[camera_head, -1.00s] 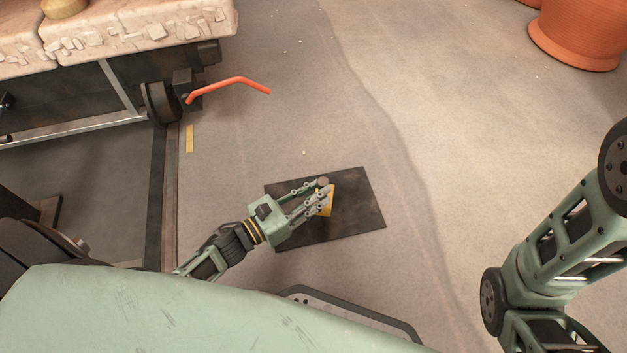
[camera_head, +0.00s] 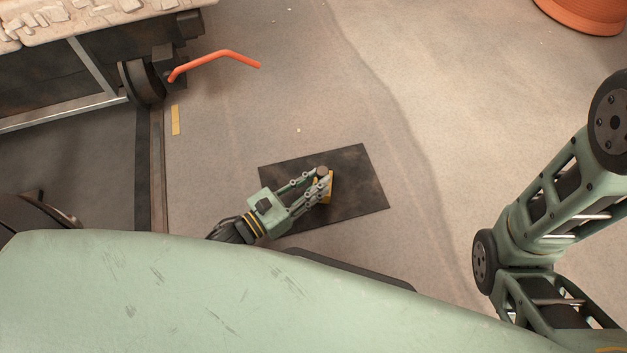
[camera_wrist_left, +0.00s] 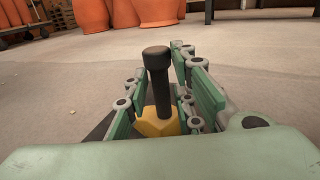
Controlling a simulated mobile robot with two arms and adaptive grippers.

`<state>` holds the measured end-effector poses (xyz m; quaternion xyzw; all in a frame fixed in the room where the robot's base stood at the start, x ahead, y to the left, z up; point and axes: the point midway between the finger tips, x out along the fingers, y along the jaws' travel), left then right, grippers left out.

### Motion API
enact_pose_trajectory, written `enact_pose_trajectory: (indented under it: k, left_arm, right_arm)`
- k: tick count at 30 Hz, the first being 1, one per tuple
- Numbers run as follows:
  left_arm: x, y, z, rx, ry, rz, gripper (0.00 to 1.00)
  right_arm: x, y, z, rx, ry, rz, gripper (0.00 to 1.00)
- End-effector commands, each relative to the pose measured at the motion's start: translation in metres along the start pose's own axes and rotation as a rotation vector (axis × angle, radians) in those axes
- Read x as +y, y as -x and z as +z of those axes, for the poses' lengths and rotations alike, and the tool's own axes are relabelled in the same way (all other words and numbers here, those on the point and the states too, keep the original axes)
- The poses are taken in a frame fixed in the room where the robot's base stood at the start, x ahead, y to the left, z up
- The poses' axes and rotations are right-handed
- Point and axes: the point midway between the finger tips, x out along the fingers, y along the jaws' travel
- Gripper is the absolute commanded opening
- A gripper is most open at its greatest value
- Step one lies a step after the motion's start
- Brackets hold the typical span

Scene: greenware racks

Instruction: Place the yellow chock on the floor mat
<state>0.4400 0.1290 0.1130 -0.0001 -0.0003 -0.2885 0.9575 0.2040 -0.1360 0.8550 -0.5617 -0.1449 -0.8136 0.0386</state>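The yellow chock (camera_head: 330,186) has a dark upright handle with a round top. It is over the dark floor mat (camera_head: 360,190), near its middle; I cannot tell whether its underside touches the mat. My left gripper (camera_head: 322,178) reaches in from the lower left, with its fingers closed in on both sides of the handle. In the left wrist view, the handle (camera_wrist_left: 159,85) stands upright between the fingers, and the yellow base (camera_wrist_left: 158,123) is partly hidden below. My right gripper is out of view; only part of my right arm shows.
A stone-topped cart (camera_head: 90,10) with a wheel and an orange lever (camera_head: 215,60) stands at the upper left. A terracotta pot (camera_head: 585,15) is at the upper right. The floor around the mat's far and right sides is clear.

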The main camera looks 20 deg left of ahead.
Motion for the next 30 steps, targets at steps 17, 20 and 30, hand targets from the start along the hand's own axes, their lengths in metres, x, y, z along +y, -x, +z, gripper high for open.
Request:
enact_pose_trajectory:
  k: [17, 20, 30]
  left_arm:
    - [0.0, 0.003, 0.004, 0.003, 0.0, 0.0, 0.41]
    - [0.0, 0.018, 0.004, 0.006, 0.002, 0.001, 0.41]
    - [0.0, 0.09, 0.005, 0.005, 0.002, 0.001, 0.41]
  right_arm:
    - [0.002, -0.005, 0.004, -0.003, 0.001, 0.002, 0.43]
    - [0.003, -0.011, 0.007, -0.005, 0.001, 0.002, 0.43]
    - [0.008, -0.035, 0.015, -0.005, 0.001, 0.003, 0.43]
